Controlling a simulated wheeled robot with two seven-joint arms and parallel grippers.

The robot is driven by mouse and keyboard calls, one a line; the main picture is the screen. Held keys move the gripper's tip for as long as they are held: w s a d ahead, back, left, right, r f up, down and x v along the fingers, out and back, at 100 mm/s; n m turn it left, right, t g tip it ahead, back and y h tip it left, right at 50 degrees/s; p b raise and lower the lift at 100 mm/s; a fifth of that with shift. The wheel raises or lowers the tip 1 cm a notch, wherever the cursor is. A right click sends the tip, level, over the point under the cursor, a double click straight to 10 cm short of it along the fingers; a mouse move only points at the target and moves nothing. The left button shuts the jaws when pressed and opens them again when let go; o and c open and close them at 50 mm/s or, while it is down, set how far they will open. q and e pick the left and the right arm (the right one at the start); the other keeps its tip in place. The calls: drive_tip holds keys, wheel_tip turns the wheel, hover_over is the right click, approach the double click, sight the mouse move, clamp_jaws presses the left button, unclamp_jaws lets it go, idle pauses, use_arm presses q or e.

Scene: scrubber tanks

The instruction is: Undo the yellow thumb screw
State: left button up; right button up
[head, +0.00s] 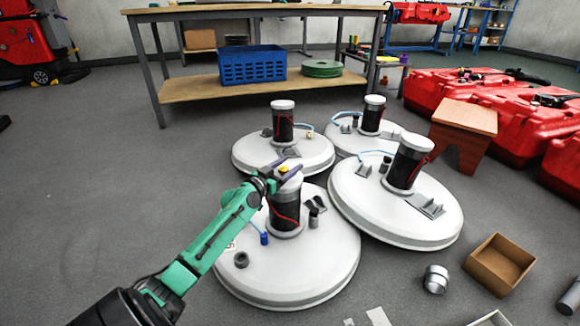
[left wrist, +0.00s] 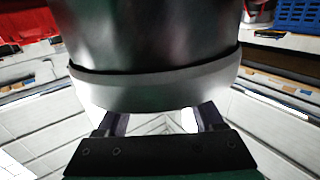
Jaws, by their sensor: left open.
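The yellow thumb screw (head: 284,169) shows as a small yellow spot at the top of the dark motor cylinder (head: 285,208) on the nearest white scrubber tank lid (head: 290,275). My left gripper (head: 283,170) is at the top of that cylinder, with its dark fingers on either side of the yellow spot. I cannot tell whether they touch it. In the left wrist view my left gripper (left wrist: 162,122) is open, and a large dark cylinder with a pale rim (left wrist: 155,88) fills the top and hides part of the fingers. The screw does not show there. My right gripper is not in view.
Several similar white lids with dark cylinders stand close behind and to the right. A blue cap (head: 264,239) and a dark ring (head: 241,260) sit on the near lid. An open cardboard box (head: 499,264) and a metal cylinder (head: 435,279) lie at the right.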

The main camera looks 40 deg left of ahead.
use_arm(q)
drive_tip(key=shift+w, duration=0.55)
